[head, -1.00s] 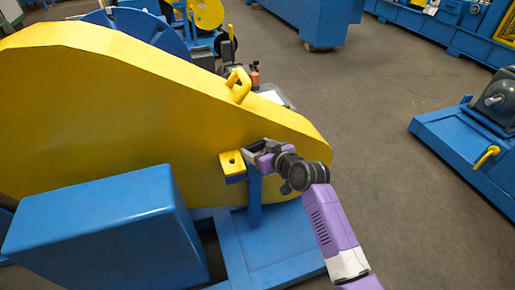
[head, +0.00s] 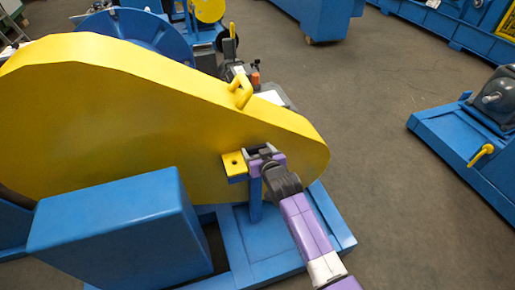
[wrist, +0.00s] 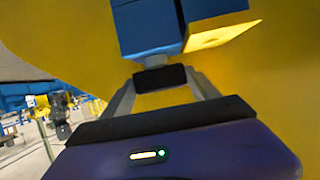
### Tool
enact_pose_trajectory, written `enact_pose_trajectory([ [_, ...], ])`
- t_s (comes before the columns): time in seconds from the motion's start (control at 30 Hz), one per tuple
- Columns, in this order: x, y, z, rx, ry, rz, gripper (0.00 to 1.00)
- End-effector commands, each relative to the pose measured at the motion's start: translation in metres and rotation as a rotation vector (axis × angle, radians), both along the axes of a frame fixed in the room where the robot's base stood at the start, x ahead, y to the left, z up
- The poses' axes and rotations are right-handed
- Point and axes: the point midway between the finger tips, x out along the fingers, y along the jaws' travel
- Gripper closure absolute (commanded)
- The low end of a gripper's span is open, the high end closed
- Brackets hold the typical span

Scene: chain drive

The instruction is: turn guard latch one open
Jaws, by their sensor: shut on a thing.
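The large yellow guard (head: 150,110) fills the left and middle of the head view. A yellow tab with a dark hole (head: 234,163) sits on a blue post (head: 255,200) at the guard's near side. My gripper (head: 260,153) is just right of this tab, against the guard. In the wrist view, my gripper (wrist: 160,78) is shut on a small grey latch piece (wrist: 154,61) beside the blue block (wrist: 150,28) and the yellow tab (wrist: 220,36). The fingers hide most of the latch, so its angle cannot be told.
A yellow handle (head: 240,88) stands on top of the guard. A blue box (head: 115,235) stands in front of it at left. A blue base (head: 285,240) lies under my arm. Another blue machine (head: 475,150) stands at right, with open floor between.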

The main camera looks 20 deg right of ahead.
Motion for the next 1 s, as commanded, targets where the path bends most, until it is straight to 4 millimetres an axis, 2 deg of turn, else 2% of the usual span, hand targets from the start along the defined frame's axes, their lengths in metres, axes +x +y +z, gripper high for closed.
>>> enact_pose_trajectory([
  [0.23,-0.001,-0.001,-0.002,0.0,0.003,-0.002,0.71],
  [0.27,-0.001,-0.001,-0.002,0.0,0.003,-0.002,0.27],
  [0.37,-0.001,-0.001,-0.001,0.0,0.002,-0.002,0.09],
  [0.77,-0.005,0.0,0.002,0.0,0.0,0.0,0.09],
  [1.0,-0.035,0.0,0.014,0.0,0.0,0.0,0.09],
])
